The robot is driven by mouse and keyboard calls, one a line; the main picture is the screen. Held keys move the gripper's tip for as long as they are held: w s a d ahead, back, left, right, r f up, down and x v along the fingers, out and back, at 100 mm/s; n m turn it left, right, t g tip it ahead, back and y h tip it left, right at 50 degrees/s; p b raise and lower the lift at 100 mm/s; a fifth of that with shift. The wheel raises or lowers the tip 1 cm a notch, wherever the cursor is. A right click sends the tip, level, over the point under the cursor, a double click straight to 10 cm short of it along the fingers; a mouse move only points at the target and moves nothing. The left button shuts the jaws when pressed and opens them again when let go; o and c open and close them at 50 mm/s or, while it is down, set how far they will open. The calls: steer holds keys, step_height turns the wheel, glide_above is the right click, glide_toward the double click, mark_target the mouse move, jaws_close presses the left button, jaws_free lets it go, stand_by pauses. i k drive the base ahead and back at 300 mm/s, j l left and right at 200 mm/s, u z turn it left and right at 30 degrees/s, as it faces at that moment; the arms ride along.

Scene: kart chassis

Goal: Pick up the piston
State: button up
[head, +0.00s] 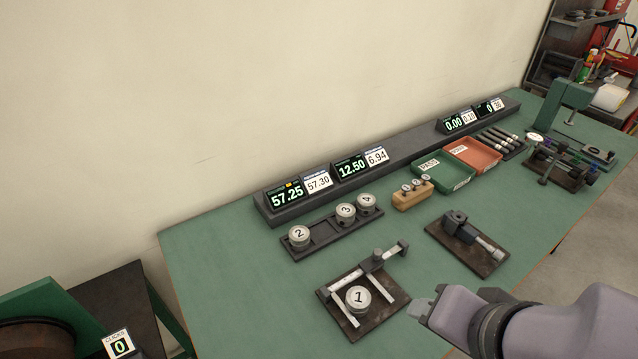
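A round silver piston marked 1 (358,299) sits between the jaws of a caliper-like gauge (366,278) on a dark base plate (388,313). Pistons marked 2 (299,237), 3 (346,212) and 4 (366,203) sit in a dark rack (324,233) behind it. One rack place between 2 and 3 is empty. My gripper (424,308) is just right of the gauge's base plate, apart from piston 1. Its fingertips show small and from the side, so its opening is unclear. I see nothing held in it.
Behind the rack, a dark rail (410,152) carries lit displays. A wooden block with small pins (412,196), a green tray (443,181), a red tray (476,154) and a second gauge (466,241) stand to the right. The green table (225,280) is clear at left.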

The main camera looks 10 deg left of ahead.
mark_target(358, 299)
steer(key=l+u, duration=0.15)
steer(key=u, duration=0.3)
steer(key=l+u, duration=0.2)
steer(key=u, duration=0.2)
steer(key=l+u, duration=0.15)
steer(key=u, duration=0.3)
steer(key=l+u, duration=0.2)
steer(key=u, duration=0.2)
steer(key=l+u, duration=0.15)
steer(key=u, duration=0.3)
steer(key=k+l+u, duration=0.1)
steer(key=u, duration=0.3)
